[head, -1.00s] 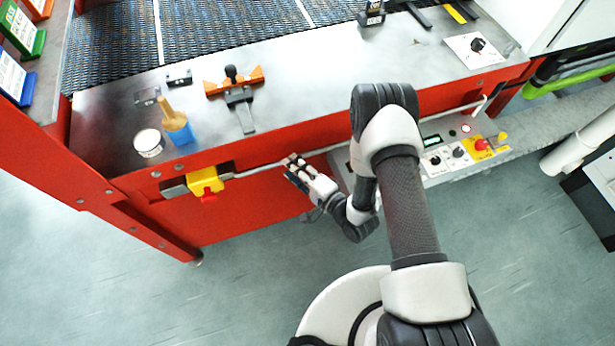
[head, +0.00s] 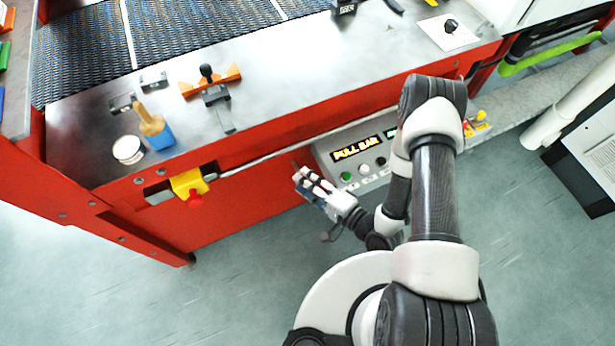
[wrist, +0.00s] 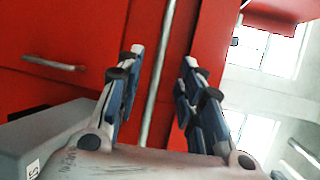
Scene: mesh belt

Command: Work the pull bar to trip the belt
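The pull bar (head: 262,157) is a thin grey rod running along the red front of the machine, below the worktop. Its left end meets a yellow block (head: 188,182) with a red button. My gripper (head: 304,178) is just below the bar in the head view, with a small gap between them. In the wrist view the bar (wrist: 158,75) runs lengthwise between the two spread fingers of my gripper (wrist: 160,58), and neither finger is seen closed on it. The bar's right part is hidden behind my arm. The mesh belt (head: 75,55) lies behind the worktop.
A grey control box (head: 327,150) with a lit display reading "PULL BAR" and a green button is right of my gripper. The worktop (head: 280,85) holds a blue-based brush (head: 157,130), a white round tub (head: 127,149) and an orange fixture (head: 228,75). The floor in front is clear.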

